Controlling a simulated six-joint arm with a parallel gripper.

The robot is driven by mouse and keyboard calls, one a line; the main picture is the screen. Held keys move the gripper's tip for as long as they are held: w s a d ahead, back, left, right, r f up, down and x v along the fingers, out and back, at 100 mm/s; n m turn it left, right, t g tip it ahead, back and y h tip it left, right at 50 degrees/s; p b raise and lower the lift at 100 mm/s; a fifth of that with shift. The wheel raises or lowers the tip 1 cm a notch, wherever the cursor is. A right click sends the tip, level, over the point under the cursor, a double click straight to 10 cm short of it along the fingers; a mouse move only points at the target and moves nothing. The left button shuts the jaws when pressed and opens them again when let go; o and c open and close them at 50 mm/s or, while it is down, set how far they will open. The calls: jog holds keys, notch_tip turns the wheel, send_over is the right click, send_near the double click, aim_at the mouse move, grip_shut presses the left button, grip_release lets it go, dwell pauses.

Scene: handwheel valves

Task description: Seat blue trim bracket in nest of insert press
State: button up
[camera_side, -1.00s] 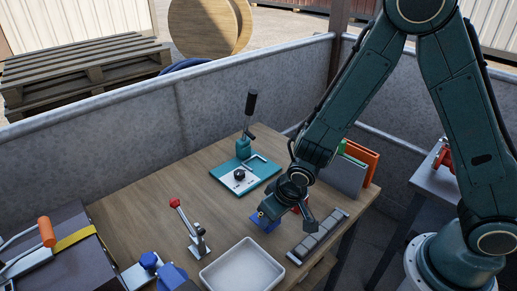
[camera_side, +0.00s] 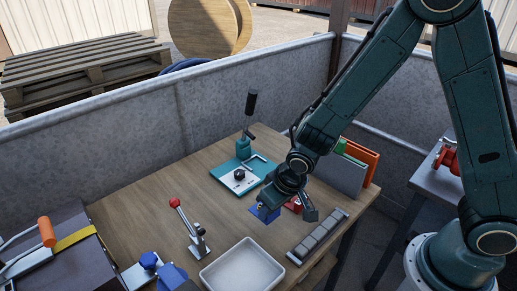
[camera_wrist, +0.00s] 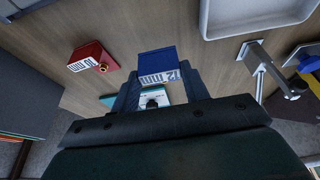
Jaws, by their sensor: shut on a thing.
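The blue trim bracket (camera_side: 265,214) is at my gripper (camera_side: 270,206), right of the middle of the wooden table. In the wrist view the bracket (camera_wrist: 157,62) is a blue piece with a white "12 mm" label, and my gripper (camera_wrist: 160,82) is shut on it. The teal insert press (camera_side: 243,148), with an upright black handle, stands farther back and left of my gripper. A black round part on its pale plate (camera_side: 240,180) seems to be the nest. Part of the press (camera_wrist: 153,97) appears to show between my fingers.
A red block (camera_wrist: 92,57), labelled in white, lies close beside the bracket. A white tray (camera_side: 242,268), a red-knobbed lever clamp (camera_side: 197,240) and a grey slotted rail (camera_side: 318,237) stand nearer the front. Upright folders (camera_side: 345,172) are at the right. Table between bracket and press looks clear.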

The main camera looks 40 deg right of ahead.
jog(key=w+d+r, duration=0.2)
jog(key=w+d, duration=1.1)
jog(key=d, duration=0.2)
jog(key=shift+w, duration=0.2)
jog(key=shift+a+r, duration=0.1)
jog(key=shift+f, duration=0.2)
jog(key=shift+w+x, duration=0.25)
jog(key=shift+x, duration=1.65)
jog(key=shift+w, duration=0.2)
jog(key=shift+w+f, duration=0.15)
jog(key=shift+w, duration=0.5)
jog(key=shift+w+f, duration=0.15)
jog(key=shift+w, duration=0.45)
jog(key=shift+f, duration=0.65)
